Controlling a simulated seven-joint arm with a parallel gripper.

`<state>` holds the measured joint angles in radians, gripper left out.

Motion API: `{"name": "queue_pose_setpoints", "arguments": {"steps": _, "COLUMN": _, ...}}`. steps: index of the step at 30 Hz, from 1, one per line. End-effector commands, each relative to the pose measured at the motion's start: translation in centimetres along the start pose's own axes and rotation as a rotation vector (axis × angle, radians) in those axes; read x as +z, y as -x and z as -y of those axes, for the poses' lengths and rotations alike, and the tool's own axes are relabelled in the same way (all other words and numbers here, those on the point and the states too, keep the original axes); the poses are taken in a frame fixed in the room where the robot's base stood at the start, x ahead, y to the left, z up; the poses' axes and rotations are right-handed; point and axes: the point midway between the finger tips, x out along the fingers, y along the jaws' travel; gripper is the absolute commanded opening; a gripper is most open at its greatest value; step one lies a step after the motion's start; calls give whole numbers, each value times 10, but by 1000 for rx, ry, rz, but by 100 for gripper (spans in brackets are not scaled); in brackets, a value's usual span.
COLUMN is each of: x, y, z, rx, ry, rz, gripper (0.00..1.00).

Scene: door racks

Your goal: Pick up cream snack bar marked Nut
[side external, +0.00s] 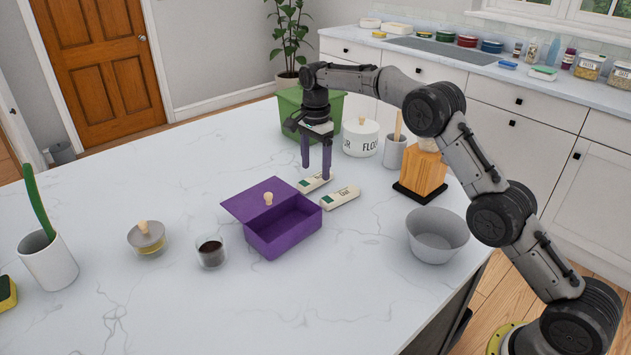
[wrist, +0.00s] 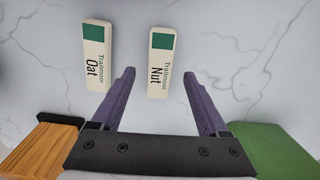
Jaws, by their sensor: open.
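The cream snack bar marked Nut (wrist: 161,62) lies flat on the marble counter with a green end, centred between and ahead of my fingers in the wrist view. In the side external view it is the left bar (side external: 315,181), partly hidden by my gripper. My gripper (side external: 316,172) points down just above it. Its two purple fingers (wrist: 159,75) are spread open with nothing between them. A similar cream bar marked Oat (wrist: 96,58) lies to the left in the wrist view, apart from Nut; it also shows in the side external view (side external: 341,197).
An open purple box (side external: 270,243) stands left of the bars. A green bin (side external: 290,103), a flour canister (side external: 360,138), a wooden block (side external: 422,172) and a grey bowl (side external: 437,243) stand around.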

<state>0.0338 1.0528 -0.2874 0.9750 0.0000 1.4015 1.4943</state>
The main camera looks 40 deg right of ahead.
Motion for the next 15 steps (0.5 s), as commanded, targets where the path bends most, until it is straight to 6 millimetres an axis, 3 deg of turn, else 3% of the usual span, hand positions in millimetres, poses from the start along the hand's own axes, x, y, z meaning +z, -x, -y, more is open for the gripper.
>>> {"name": "queue_pose_setpoints", "arguments": {"steps": 6, "x": 0, "y": -25, "z": 0, "rx": 1, "ry": 0, "rz": 0, "gripper": 78}}
{"name": "queue_pose_setpoints", "arguments": {"steps": 14, "x": 0, "y": -28, "z": 0, "rx": -1, "ry": 0, "rz": 0, "gripper": 78}}
{"name": "queue_pose_setpoints", "arguments": {"steps": 15, "x": 0, "y": -28, "z": 0, "rx": -1, "ry": 0, "rz": 0, "gripper": 74}}
